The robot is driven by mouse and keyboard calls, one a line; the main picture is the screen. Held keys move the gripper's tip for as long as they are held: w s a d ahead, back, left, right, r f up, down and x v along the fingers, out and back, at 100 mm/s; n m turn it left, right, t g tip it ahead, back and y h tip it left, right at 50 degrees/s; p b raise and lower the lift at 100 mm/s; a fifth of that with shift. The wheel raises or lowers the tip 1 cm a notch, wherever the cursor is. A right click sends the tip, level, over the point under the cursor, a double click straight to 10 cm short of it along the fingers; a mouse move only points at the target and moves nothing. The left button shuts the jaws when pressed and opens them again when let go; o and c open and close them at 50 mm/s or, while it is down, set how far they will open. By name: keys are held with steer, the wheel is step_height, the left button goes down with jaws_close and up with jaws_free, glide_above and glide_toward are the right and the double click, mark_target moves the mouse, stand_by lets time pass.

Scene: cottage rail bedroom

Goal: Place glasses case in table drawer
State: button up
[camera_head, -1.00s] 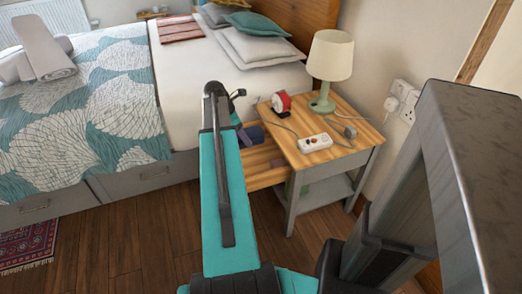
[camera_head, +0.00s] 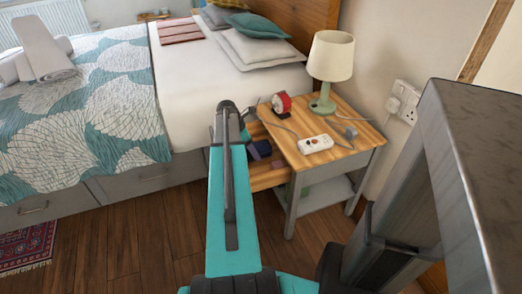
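The bedside table (camera_head: 345,160) stands right of the bed, with its wooden drawer (camera_head: 268,180) pulled out to the left. A dark blue item (camera_head: 261,149), which looks like the glasses case, is at the open drawer, partly behind my teal arm link. I cannot tell whether it rests inside or is held just above. A small pinkish item (camera_head: 277,165) shows in the drawer beside it. My gripper's fingers are hidden behind my arm, so their state and any contact with the dark item do not show.
On the tabletop are a lamp (camera_head: 331,60), a red alarm clock (camera_head: 281,103), a white power strip (camera_head: 316,144) and cables. A lower shelf (camera_head: 325,193) is under the drawer. The bed (camera_head: 185,95) is close on the left. Wooden floor (camera_head: 150,230) in front is clear.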

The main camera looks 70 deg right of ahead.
mark_target(261, 146)
steer(key=shift+s+d, duration=0.15)
steer(key=shift+s+d, duration=1.25)
steer(key=shift+s, duration=0.25)
steer(key=shift+f, duration=0.6)
steer(key=shift+f, duration=0.15)
steer(key=o, duration=1.4)
steer(key=shift+o, duration=0.2)
steer(key=shift+r+b, duration=0.2)
steer(key=shift+b, duration=0.1)
steer(key=p+v, duration=0.1)
steer(key=v, duration=1.1)
steer(key=shift+p, duration=0.35)
